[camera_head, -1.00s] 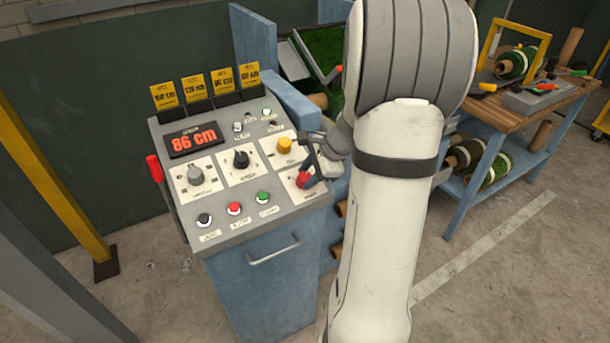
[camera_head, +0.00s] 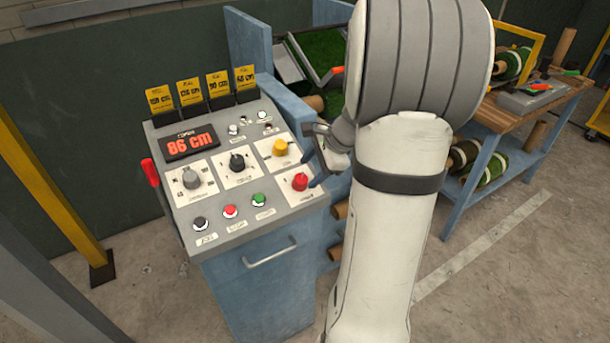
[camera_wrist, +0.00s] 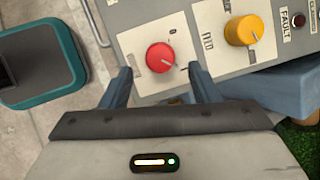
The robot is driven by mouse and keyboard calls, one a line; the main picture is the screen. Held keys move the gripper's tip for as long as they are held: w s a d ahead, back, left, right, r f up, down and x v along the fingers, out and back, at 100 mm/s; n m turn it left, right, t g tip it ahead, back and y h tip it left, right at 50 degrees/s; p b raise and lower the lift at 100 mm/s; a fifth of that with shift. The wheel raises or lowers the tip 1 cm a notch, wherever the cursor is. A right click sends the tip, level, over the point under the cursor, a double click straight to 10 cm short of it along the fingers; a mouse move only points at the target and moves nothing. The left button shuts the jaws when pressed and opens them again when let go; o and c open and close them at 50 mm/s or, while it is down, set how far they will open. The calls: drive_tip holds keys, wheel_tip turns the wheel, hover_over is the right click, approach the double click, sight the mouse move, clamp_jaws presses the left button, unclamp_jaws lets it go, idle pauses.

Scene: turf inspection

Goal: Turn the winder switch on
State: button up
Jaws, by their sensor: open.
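The control console (camera_head: 215,245) stands left of my arm in the head view. A red rotary knob (camera_head: 299,181) sits at the right of its sloped panel; its printed label is too small to read, so I cannot confirm it is the winder switch. In the wrist view the red knob (camera_wrist: 160,58) shows its white pointer line toward the lower right, near a small printed mark and away from the "0". My gripper (camera_head: 312,155) is open and empty beside the panel's right edge. In the wrist view my gripper (camera_wrist: 160,74) has its fingers apart on either side of the knob's picture, not gripping it.
A yellow knob (camera_head: 280,148), a black knob (camera_head: 237,162) and a grey knob (camera_head: 191,179) are close by. Push buttons (camera_head: 230,212) line the front. The display (camera_head: 190,143) reads 86 cm. A red lever (camera_head: 150,172) is at the left. A workbench (camera_head: 520,115) stands right.

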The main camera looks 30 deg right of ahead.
drive_tip(key=v, duration=0.4)
drive_tip(key=shift+s, duration=0.1)
idle(0.3)
drive_tip(key=s+a+r+n+g+h, duration=0.1)
drive_tip(key=s+a+n+h, duration=0.3)
drive_tip(key=s+a+n, duration=1.1)
drive_tip(key=a+r+n, duration=0.1)
drive_tip(key=a+n, duration=0.2)
drive_tip(key=n, duration=0.1)
drive_tip(key=shift+s+a+r+n+g, duration=0.2)
drive_tip(key=shift+s+a+n+g, duration=0.1)
drive_tip(key=shift+s, duration=0.05)
